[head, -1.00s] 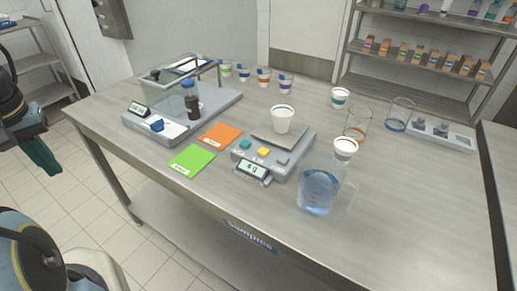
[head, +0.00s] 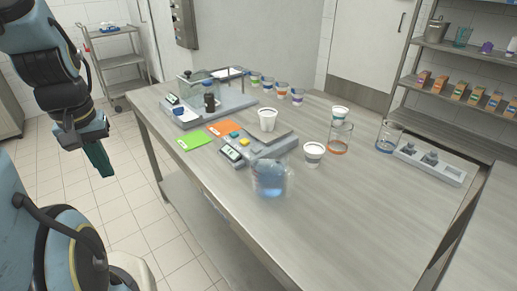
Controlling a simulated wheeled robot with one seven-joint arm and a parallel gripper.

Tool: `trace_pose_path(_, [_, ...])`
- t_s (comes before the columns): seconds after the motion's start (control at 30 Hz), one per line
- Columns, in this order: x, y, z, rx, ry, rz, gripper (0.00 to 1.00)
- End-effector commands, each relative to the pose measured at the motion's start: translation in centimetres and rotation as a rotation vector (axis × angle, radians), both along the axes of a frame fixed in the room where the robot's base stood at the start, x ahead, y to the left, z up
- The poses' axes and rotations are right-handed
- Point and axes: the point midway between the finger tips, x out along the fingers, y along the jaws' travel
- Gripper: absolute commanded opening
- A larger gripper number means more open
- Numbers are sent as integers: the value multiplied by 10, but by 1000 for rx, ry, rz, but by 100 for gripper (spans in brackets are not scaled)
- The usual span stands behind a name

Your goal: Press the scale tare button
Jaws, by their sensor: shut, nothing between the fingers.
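The grey scale (head: 264,148) stands on the steel table, with a small display (head: 232,153) at its front. On it are a teal button (head: 233,134), a yellow button (head: 244,142) and a greyish one (head: 257,149); I cannot read which is tare. A white cup (head: 268,119) stands on the scale plate. My gripper (head: 100,160), with dark green fingers, is shut and empty. It points down at the left, off the table's edge and well apart from the scale.
A beaker of blue liquid (head: 270,179) stands close in front of the scale. A white cup (head: 314,153) is to its right. Orange (head: 224,128) and green (head: 197,140) cards lie left of the scale. The table (head: 345,220) is clear at the front right.

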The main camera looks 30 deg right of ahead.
Motion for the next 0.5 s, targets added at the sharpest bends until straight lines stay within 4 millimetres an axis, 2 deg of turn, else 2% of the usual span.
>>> trace_pose_path(0.37, [1, 0, 0, 0, -1, 0, 0])
trace_pose_path(0.5, [13, -16, 1, -18, -29, -2, 0])
